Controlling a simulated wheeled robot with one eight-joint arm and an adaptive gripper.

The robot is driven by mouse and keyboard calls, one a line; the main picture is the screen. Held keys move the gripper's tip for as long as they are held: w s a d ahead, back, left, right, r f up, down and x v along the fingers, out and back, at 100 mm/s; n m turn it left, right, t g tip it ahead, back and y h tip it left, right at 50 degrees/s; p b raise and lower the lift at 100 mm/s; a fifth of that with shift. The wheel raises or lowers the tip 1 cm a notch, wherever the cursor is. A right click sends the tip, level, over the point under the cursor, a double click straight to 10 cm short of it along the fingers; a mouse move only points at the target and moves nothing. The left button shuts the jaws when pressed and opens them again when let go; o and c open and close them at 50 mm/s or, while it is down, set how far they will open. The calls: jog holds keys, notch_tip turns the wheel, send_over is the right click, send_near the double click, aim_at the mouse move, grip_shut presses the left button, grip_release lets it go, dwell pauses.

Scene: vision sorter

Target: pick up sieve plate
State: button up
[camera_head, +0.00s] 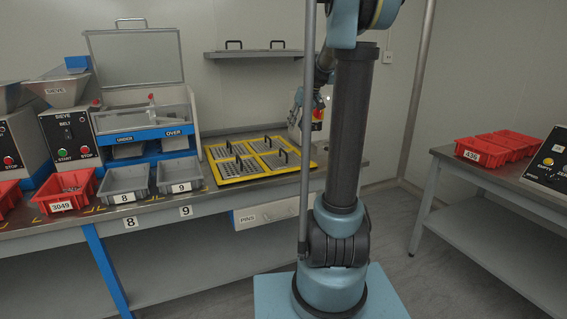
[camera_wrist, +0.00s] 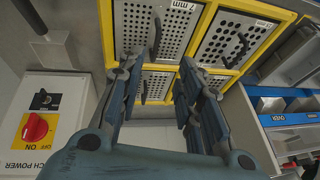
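Several perforated grey sieve plates (camera_head: 231,167) with black handles lie in a yellow-framed holder (camera_head: 221,180) on the bench. In the wrist view, a plate marked 7 mm (camera_wrist: 178,30) sits in the yellow frame (camera_wrist: 107,30), its black handle (camera_wrist: 156,38) upright in the picture. Another plate (camera_wrist: 235,28) is to its right, and more plates lie below, partly hidden by the fingers.
The blue-and-grey sieve machine (camera_head: 145,115) and grey bins (camera_head: 125,183) stand left of the holder. A red bin (camera_head: 66,188) is further left. A wall shelf (camera_head: 255,53) is above. A red power switch (camera_wrist: 36,129) shows in the wrist view.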

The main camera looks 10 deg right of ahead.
jog(key=w, duration=0.3)
send_near(283, 150)
jog(key=x, duration=0.5)
jog(key=shift+w+d+f, duration=0.2)
jog(key=shift+w+d, duration=0.1)
jog(key=shift+d, duration=0.05)
jog(key=shift+s+a+x, duration=0.1)
jog(key=shift+s+x, duration=0.05)
jog(key=shift+x, duration=1.2)
jog(key=shift+s+a+x, duration=0.1)
jog(key=shift+s+x, duration=0.05)
jog(key=shift+x, duration=1.15)
grip_shut()
